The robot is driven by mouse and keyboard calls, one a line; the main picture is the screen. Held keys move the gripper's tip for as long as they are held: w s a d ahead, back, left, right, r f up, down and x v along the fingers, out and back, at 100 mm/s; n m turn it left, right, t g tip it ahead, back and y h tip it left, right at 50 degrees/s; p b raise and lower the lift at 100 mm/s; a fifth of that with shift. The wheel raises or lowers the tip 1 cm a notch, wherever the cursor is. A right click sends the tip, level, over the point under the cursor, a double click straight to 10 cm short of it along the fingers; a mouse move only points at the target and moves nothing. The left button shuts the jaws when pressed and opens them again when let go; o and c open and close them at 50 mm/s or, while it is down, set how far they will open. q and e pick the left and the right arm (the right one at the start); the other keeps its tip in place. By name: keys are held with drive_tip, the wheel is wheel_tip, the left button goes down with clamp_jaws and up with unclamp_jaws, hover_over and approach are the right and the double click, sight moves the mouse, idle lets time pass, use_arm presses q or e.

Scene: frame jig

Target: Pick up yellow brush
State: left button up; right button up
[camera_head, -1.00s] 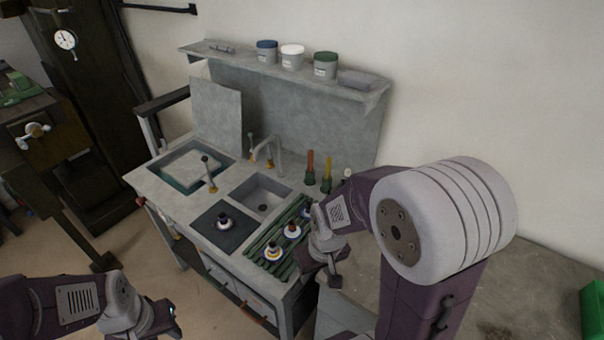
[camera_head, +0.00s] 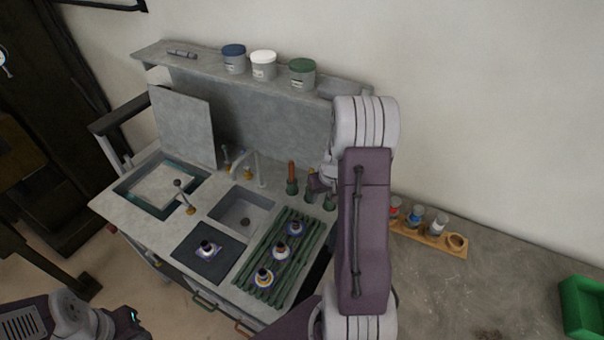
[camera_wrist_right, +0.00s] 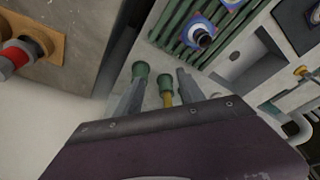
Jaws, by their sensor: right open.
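The yellow brush is mostly hidden by my right gripper in the head view; a small yellow bit (camera_head: 311,171) shows beside the wrist. In the right wrist view its yellow handle (camera_wrist_right: 168,99) stands in a green holder (camera_wrist_right: 165,80), between the two fingers and nearer the right one. My right gripper (camera_head: 316,184) is open around it; the wrist view shows both fingers (camera_wrist_right: 159,92) apart. I cannot tell whether a finger touches it. An orange-red brush (camera_head: 291,169) stands in a green holder to the left. My left gripper (camera_head: 133,322) is at the bottom left, its jaws unclear.
Another green holder (camera_wrist_right: 140,70) sits close to the left finger. A green rack (camera_head: 272,275) with ringed pieces and a sink (camera_head: 245,212) are in front. A shelf with tubs (camera_head: 263,64) is above. A wooden rack with bottles (camera_head: 455,252) stands at right.

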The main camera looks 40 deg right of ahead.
sight(313, 171)
drive_tip(key=w+d+p, duration=0.1)
drive_tip(key=w, duration=0.2)
drive_tip(key=w+d+p, duration=0.1)
drive_tip(key=w+p, duration=0.1)
drive_tip(key=w, duration=0.1)
drive_tip(key=w+d+p, duration=0.1)
drive_tip(key=w, duration=0.3)
drive_tip(key=shift+d+r, duration=0.3)
drive_tip(key=shift+r, duration=0.05)
drive_tip(key=p+x, duration=0.1)
drive_tip(key=x, duration=0.4)
drive_tip(key=shift+w, duration=0.2)
drive_tip(key=shift+s, duration=0.1)
drive_tip(key=shift+c, duration=0.9)
use_arm(q)
drive_tip(key=r, duration=0.2)
drive_tip(key=s+r, duration=0.1)
drive_tip(key=r, duration=0.2)
drive_tip(key=shift+s+r, duration=0.2)
drive_tip(key=shift+r, duration=0.1)
use_arm(e)
clamp_jaws()
